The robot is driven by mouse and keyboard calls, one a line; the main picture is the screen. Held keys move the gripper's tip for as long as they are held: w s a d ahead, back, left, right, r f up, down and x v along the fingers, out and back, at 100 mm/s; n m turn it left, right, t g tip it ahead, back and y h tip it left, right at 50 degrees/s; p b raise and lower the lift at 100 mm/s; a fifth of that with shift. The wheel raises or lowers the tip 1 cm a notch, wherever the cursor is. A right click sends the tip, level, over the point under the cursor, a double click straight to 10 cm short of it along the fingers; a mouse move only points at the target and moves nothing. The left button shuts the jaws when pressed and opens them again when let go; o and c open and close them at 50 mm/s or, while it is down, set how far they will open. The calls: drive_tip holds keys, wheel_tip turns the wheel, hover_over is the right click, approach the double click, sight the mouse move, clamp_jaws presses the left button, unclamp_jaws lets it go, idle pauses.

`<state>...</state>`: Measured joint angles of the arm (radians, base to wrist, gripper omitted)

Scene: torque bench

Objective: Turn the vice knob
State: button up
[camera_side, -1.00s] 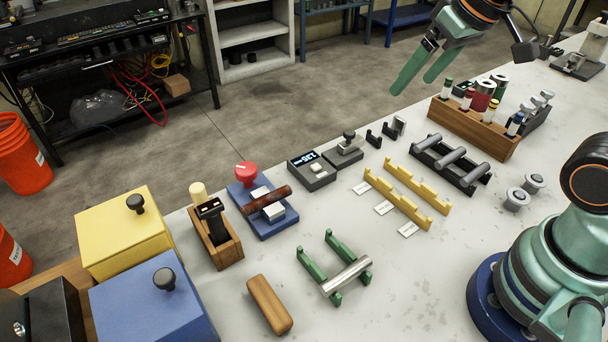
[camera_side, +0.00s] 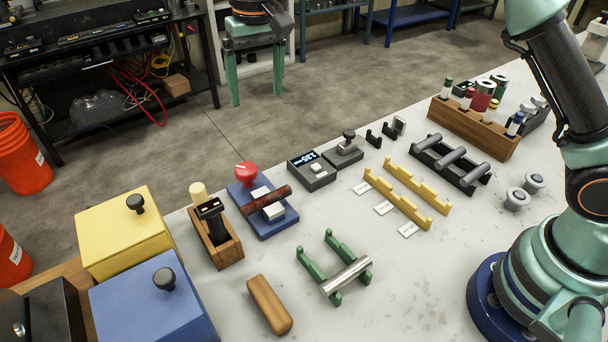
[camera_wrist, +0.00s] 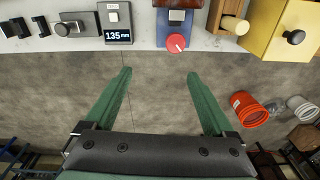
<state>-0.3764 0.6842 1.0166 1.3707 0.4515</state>
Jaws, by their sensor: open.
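The vice knob (camera_side: 246,174) is red and round, with a white mark on top. It sits at the back end of the blue vice (camera_side: 278,222), whose pale jaws hold a dark red-brown rod (camera_side: 267,199). In the wrist view the red knob (camera_wrist: 177,43) shows at the bench edge, ahead of and between my two green fingers. My gripper (camera_side: 254,88) is open and empty, fingers pointing down, beyond the bench's back edge in the side view. It also shows in the wrist view (camera_wrist: 158,75), apart from the knob. Nothing hides the knob.
A wooden holder (camera_side: 229,251) with a black-handled tool stands left of the vice. A gauge with a display (camera_side: 312,170) stands to its right. Yellow (camera_side: 110,250) and blue (camera_side: 140,310) boxes are further left. The space around my gripper is clear.

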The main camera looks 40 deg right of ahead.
hover_over(246, 168)
wheel_tip(246, 168, down, 4)
drive_tip(key=shift+g, duration=0.4)
wheel_tip(246, 168, down, 13)
drive_tip(key=shift+r, duration=0.1)
drive_tip(key=c, duration=1.4)
